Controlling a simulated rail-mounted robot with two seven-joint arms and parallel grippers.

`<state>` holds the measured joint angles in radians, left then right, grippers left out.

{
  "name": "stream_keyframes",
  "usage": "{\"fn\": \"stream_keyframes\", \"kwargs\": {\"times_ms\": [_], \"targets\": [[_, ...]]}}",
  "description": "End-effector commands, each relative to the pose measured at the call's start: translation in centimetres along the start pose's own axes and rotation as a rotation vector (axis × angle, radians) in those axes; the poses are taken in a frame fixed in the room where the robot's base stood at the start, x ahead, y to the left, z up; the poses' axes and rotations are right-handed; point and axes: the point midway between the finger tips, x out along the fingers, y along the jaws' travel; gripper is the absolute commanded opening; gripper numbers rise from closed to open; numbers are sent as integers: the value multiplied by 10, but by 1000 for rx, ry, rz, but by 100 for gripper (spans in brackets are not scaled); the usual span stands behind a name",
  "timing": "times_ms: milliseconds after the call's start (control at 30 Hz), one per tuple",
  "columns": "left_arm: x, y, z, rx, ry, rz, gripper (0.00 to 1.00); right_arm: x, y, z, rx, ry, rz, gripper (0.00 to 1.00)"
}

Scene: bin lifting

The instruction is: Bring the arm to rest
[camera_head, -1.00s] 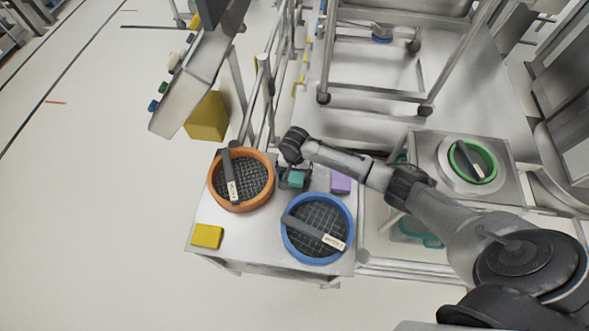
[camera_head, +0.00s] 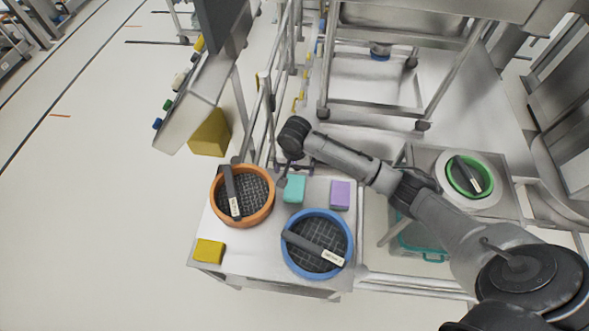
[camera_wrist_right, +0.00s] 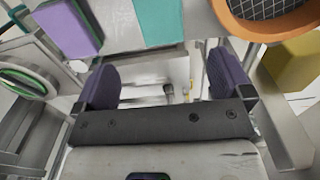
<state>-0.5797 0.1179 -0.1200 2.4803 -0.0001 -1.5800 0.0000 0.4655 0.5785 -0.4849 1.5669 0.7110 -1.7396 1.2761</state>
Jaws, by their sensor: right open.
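My right arm reaches in from the right in the head view. Its gripper (camera_head: 287,172) is above the far edge of the steel table (camera_head: 222,248), just beyond the teal block (camera_head: 294,189). In the wrist view the two dark fingers of my right gripper (camera_wrist_right: 165,88) stand wide apart with nothing between them. The teal block (camera_wrist_right: 160,20) and the purple block (camera_wrist_right: 68,27) lie beyond the fingertips, apart from them. The purple block also shows in the head view (camera_head: 340,195). My left gripper does not show.
On the table stand an orange-rimmed bin (camera_head: 262,216) and a blue-rimmed bin (camera_head: 290,260), each with a dark handled tool across it. A yellow block (camera_head: 209,251) lies at the front left. A green-rimmed bin (camera_head: 486,190) stands on the right. Railings (camera_head: 270,100) rise behind.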

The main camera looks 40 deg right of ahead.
Motion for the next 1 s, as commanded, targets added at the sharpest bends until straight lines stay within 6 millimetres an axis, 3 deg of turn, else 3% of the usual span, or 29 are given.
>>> {"fn": "stream_keyframes", "kwargs": {"times_ms": [633, 867, 1000], "targets": [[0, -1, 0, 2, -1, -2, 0, 0, 0, 0, -44, 0, 0, 97], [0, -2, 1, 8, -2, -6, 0, -1, -3, -8, -418, 54, -6, 97], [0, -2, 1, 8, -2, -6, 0, -30, -18, -14, -751, 233, -11, 97]]}}
